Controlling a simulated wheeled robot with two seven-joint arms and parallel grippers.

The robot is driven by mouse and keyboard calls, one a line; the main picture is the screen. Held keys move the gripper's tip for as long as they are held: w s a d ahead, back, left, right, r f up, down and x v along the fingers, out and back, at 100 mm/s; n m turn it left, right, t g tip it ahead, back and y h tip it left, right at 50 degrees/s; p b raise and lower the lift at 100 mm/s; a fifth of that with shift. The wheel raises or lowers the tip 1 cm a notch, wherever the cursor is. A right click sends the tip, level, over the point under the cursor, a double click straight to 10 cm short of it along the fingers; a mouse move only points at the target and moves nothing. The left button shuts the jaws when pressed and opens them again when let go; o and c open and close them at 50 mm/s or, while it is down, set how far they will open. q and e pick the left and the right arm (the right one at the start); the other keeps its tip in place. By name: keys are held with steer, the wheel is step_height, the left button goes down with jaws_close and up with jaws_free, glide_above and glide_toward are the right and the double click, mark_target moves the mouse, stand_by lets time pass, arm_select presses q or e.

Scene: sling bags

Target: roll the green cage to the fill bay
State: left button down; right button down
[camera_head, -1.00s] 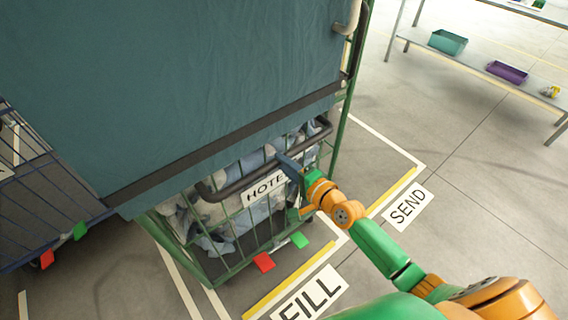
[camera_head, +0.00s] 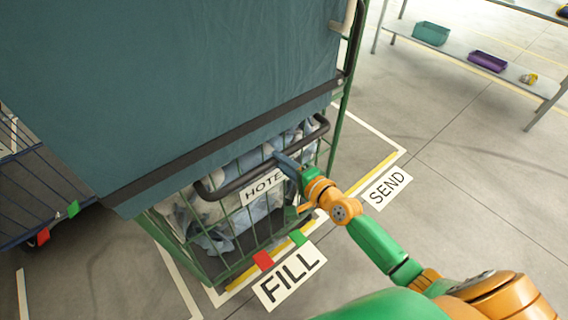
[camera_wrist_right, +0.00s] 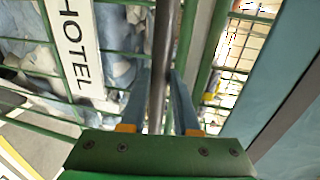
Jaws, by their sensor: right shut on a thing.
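The green cage (camera_head: 340,135) stands upright, with pale blue and white laundry (camera_head: 215,240) behind its wire front. A HOTEL label (camera_head: 262,184) hangs at its dark handle bar (camera_head: 228,187). My right gripper (camera_head: 287,164) is shut on that bar, beside the label. The wrist view shows the bar (camera_wrist_right: 162,50) between the two fingers (camera_wrist_right: 160,95). The fill bay's FILL sign (camera_head: 290,275) lies on the floor just in front of the cage. The cage's red pedal (camera_head: 263,261) and green pedal (camera_head: 298,237) overhang the yellow line. My left gripper is not in view.
A teal cover (camera_head: 200,90) hides the cage's upper part and much behind it. A blue cage (camera_head: 35,190) stands close at the left. The SEND sign (camera_head: 387,188) lies to the right. A shelf rack (camera_head: 540,88) stands at the back right. Floor between is clear.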

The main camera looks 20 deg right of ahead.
steer(key=shift+w+f, duration=0.15)
steer(key=shift+f, duration=0.1)
steer(key=c, duration=0.9)
jaws_free()
steer(key=shift+o, duration=1.2)
steer(key=shift+w, duration=0.15)
steer(key=v, duration=0.7)
steer(key=shift+w+d+f, duration=0.1)
steer(key=shift+f, duration=0.05)
